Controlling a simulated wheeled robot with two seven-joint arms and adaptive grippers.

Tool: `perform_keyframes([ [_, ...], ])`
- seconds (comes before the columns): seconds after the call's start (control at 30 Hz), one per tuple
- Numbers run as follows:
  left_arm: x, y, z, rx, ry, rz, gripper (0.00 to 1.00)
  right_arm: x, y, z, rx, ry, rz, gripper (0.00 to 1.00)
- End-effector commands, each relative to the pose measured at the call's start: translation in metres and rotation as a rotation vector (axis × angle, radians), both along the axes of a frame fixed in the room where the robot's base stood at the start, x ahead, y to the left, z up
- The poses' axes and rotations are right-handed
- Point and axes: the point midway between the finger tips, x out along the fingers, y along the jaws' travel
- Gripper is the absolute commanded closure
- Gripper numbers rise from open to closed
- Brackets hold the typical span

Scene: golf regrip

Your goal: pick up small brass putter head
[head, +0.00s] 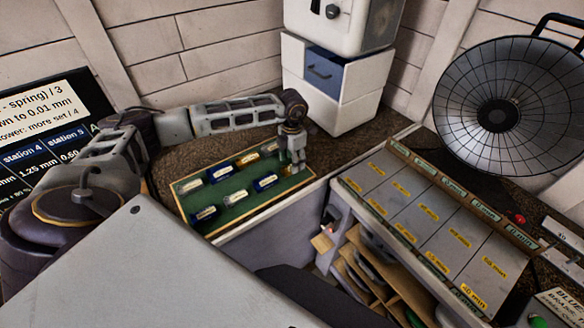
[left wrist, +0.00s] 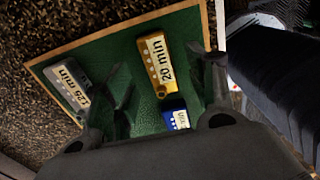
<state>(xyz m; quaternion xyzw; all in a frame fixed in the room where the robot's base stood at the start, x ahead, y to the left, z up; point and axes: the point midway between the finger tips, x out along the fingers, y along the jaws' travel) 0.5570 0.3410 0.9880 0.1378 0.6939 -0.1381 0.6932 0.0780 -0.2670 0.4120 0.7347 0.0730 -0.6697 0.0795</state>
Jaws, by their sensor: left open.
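A brass putter head (left wrist: 155,60) with a white label reading "20 min" lies on the green tray (left wrist: 120,55) in the left wrist view. In the head view a brass piece (head: 287,171) shows partly beside my left gripper, at the tray's right end. My left gripper (head: 298,166) points down over that end. Its fingers (left wrist: 168,88) are open and apart, with the brass head lying between and just beyond them. Whether they touch it cannot be told. My right gripper does not show.
A grey labelled head (left wrist: 66,85) and a blue one (left wrist: 175,112) lie near the brass one. Several other heads (head: 219,172) sit in two rows on the tray. A labelled sorting rack (head: 430,215) stands to the right. White drawers (head: 325,85) stand behind.

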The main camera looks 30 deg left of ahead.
Motion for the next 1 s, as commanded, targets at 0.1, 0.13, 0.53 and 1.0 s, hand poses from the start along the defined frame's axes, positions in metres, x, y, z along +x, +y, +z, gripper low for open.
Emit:
perform_keyframes([
  [0.1,-0.001,0.000,-0.010,0.000,0.001,0.000,0.44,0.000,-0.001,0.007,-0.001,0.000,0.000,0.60],
  [0.13,-0.001,0.000,-0.014,0.001,0.002,0.001,0.44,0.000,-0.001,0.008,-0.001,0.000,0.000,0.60],
  [0.53,-0.001,0.001,-0.027,0.001,-0.001,0.000,0.44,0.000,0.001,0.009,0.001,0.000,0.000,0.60],
  [1.0,-0.001,0.000,-0.027,0.001,-0.001,0.000,0.69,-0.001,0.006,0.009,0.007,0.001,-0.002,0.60],
])
